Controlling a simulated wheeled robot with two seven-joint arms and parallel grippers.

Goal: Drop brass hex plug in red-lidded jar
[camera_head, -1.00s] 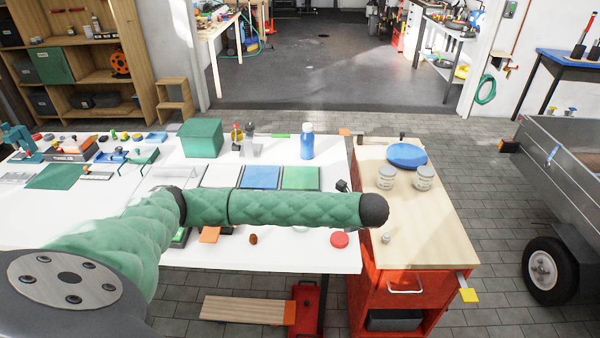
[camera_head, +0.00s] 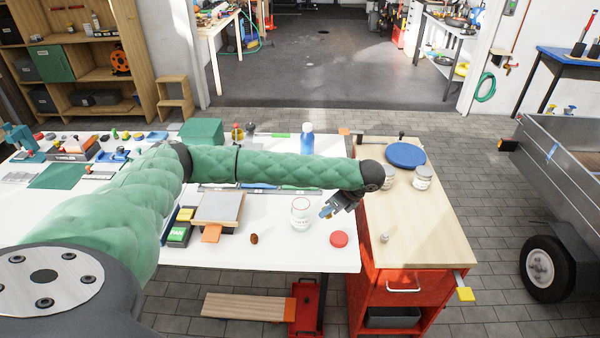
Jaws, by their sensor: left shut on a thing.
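My left gripper (camera_head: 335,206) hangs from the wrist at the right end of my green arm, above the right part of the white bench. It is shut on a small brass-coloured piece, the brass hex plug (camera_head: 326,212), mostly hidden by the fingers. The glass jar (camera_head: 300,213) stands upright and open on the bench, just left of the gripper tips. Its red lid (camera_head: 339,239) lies flat on the bench, in front and to the right of the jar. My right gripper is not in view.
A small brown object (camera_head: 254,239) lies left of the jar, near a grey-topped block (camera_head: 219,208). A blue bottle (camera_head: 307,140) stands behind my arm. The wooden-topped red cart (camera_head: 430,225) on the right holds two lidded jars, a blue disc (camera_head: 405,155) and a small metal piece (camera_head: 385,238).

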